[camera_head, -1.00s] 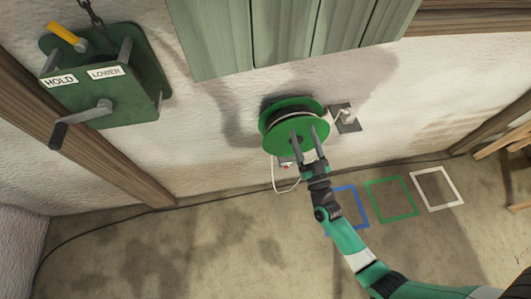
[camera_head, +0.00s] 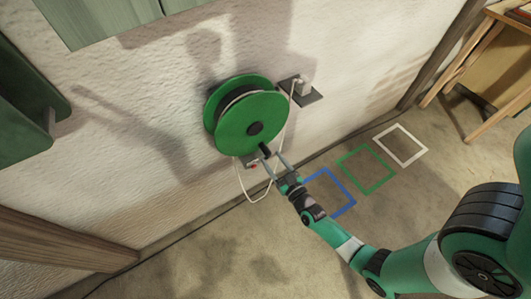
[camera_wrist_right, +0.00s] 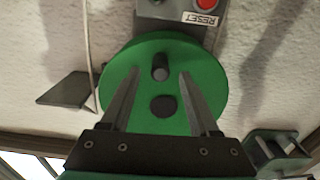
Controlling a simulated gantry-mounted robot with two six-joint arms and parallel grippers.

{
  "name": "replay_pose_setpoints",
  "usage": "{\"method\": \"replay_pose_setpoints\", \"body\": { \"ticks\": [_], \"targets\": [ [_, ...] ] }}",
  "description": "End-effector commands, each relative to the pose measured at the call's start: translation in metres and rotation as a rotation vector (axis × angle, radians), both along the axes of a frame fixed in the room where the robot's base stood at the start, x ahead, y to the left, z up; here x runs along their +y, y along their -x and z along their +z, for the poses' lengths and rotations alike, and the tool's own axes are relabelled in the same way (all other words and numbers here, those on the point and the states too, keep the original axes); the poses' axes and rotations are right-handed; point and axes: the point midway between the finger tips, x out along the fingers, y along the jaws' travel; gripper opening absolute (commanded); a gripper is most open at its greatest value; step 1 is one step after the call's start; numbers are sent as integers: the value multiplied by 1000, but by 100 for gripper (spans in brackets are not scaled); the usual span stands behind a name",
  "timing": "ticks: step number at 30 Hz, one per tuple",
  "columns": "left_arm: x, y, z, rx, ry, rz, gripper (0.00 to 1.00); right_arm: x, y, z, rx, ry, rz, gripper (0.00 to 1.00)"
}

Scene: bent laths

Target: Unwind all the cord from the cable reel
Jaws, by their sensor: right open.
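The green cable reel (camera_head: 250,118) is mounted on the wall, with a dark drum and a light line of cord between its flanges. Its dark crank knob (camera_head: 265,149) sticks out near the lower edge; the hub is in the middle. White cord (camera_head: 286,122) runs from a plug down past the reel's right side, and a loop hangs below. My right gripper (camera_head: 271,160) is open at the knob. In the right wrist view the knob (camera_wrist_right: 160,68) lies between its open fingers, with gaps on both sides. My left gripper is out of view.
A grey shelf with a white plug (camera_head: 303,88) is right of the reel. Blue, green and white floor squares (camera_head: 364,166) lie to the right. In the right wrist view a red button marked RESET (camera_wrist_right: 206,4) shows beside the reel. A wooden table (camera_head: 480,65) stands far right.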

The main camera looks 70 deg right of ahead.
Motion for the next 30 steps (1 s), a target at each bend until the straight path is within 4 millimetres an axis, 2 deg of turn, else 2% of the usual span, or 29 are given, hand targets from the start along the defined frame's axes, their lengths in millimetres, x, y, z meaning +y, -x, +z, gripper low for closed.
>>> {"method": "replay_pose_setpoints", "body": {
  "ticks": [1, 7, 18, 28, 30],
  "targets": [
    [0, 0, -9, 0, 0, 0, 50, -7, -10, -4, -2, 2, -1, 62],
    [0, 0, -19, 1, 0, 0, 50, -26, -37, -3, -1, -1, -1, 62],
    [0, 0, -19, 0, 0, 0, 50, -30, -43, 0, 2, -1, 0, 60],
    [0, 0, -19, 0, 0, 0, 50, -30, -43, -1, 1, -1, 0, 1],
    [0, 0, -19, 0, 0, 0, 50, -30, -43, -1, 1, -1, 0, 0]
  ]
}}
